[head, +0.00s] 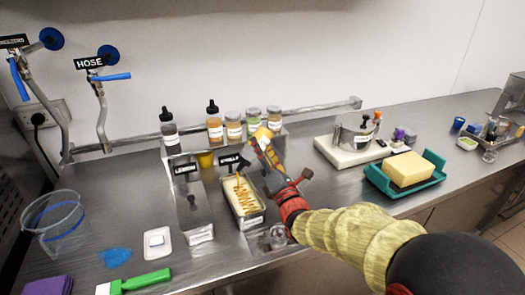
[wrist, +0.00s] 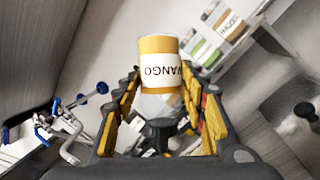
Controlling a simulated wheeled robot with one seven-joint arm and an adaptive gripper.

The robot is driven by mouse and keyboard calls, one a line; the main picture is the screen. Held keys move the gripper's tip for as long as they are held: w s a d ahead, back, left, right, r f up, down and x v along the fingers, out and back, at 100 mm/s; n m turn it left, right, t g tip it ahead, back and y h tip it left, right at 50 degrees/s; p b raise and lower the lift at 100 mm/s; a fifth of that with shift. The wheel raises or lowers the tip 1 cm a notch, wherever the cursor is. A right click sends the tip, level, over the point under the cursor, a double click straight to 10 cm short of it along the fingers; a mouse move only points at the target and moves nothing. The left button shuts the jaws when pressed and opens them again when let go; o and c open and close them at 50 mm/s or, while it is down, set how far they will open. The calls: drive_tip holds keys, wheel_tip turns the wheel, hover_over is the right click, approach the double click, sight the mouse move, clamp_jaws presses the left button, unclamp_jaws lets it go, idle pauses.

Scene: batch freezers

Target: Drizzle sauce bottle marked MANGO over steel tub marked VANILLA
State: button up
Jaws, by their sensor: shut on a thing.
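My gripper (head: 268,150) is shut on the MANGO sauce bottle (head: 262,135) and holds it tilted above the counter, beside the upper right of a steel tub. In the wrist view the MANGO bottle (wrist: 159,70) shows its label between the jaw pads, with its dark nozzle end toward my palm. The steel tub (head: 247,222) holds pale yellow ice cream with orange zigzag sauce lines on top. A black sign (head: 234,160) stands at its back, its text too small to read.
Several bottles and jars (head: 233,125) stand on the rack behind the tubs. A clear pitcher (head: 55,225), white dish (head: 158,243) and green-handled tool (head: 135,282) are left. A steel pot (head: 355,137) and teal tray (head: 405,180) with a yellow block are right.

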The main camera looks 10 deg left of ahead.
sight(260, 140)
drive_tip(key=shift+f+x, duration=0.2)
drive_tip(key=shift+x, duration=0.6)
drive_tip(key=shift+f+x, duration=0.2)
drive_tip(key=shift+x, duration=0.65)
drive_tip(key=shift+a+r, duration=0.1)
drive_tip(key=m+h+p, duration=0.1)
drive_tip(key=m, duration=0.2)
drive_tip(key=shift+r, duration=0.2)
drive_tip(key=shift+f+m+h+p, duration=0.2)
drive_tip(key=shift+m+h+p, duration=0.25)
drive_tip(key=shift+m, duration=0.35)
drive_tip(key=shift+r+m+g+h+p, duration=0.25)
drive_tip(key=shift+r+m+p, duration=0.25)
drive_tip(key=shift+m+p, duration=0.25)
drive_tip(key=shift+r+m+g+h+p, duration=0.1)
drive_tip(key=shift+r+m+g+p, duration=0.3)
drive_tip(key=shift+m+p, duration=0.3)
drive_tip(key=shift+r+m+p, duration=0.4)
drive_tip(key=shift+m+p, duration=0.2)
drive_tip(key=shift+m, duration=0.15)
